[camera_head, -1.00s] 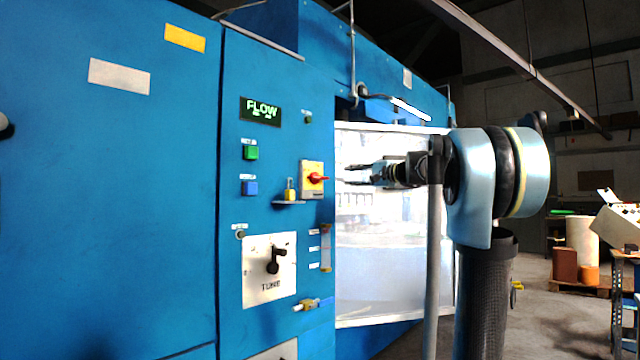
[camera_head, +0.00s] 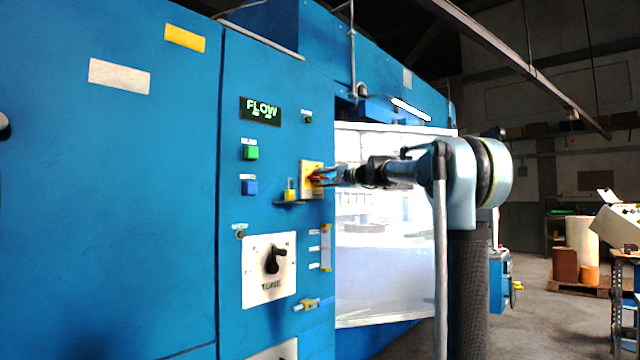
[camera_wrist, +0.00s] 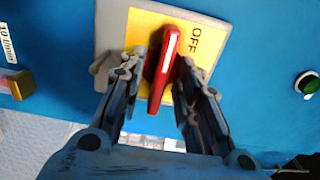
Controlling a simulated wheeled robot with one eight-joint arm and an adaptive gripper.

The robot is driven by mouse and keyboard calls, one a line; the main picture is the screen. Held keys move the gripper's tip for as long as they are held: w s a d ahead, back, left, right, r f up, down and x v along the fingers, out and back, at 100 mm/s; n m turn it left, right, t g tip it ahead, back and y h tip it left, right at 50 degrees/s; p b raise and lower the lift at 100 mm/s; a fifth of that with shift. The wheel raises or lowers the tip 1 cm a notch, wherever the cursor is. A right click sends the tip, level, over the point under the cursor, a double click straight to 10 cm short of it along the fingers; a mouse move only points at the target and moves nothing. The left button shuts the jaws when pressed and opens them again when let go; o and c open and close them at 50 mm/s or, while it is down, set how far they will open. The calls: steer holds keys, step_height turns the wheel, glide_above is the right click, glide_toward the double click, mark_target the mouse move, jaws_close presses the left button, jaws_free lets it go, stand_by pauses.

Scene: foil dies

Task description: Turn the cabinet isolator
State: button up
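The cabinet isolator is a yellow plate (camera_head: 308,168) on the blue cabinet front with a red handle (camera_head: 315,180). In the wrist view the red handle (camera_wrist: 163,68) stands across the yellow plate (camera_wrist: 143,28), and the word OFF shows to its right. My gripper (camera_head: 321,177) is at the isolator, reaching in from the right. In the wrist view its fingers (camera_wrist: 160,75) lie on both sides of the handle, with narrow gaps that are hard to judge. The fingers look open around the handle rather than clamped on it.
A yellow padlock (camera_head: 290,190) sits on a small ledge just left of the isolator. Green (camera_head: 251,153) and blue (camera_head: 249,187) buttons are farther left. A black rotary knob (camera_head: 274,260) is below. A bright glazed panel (camera_head: 385,270) lies behind my arm.

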steer(key=shift+x, duration=0.95)
jaws_close()
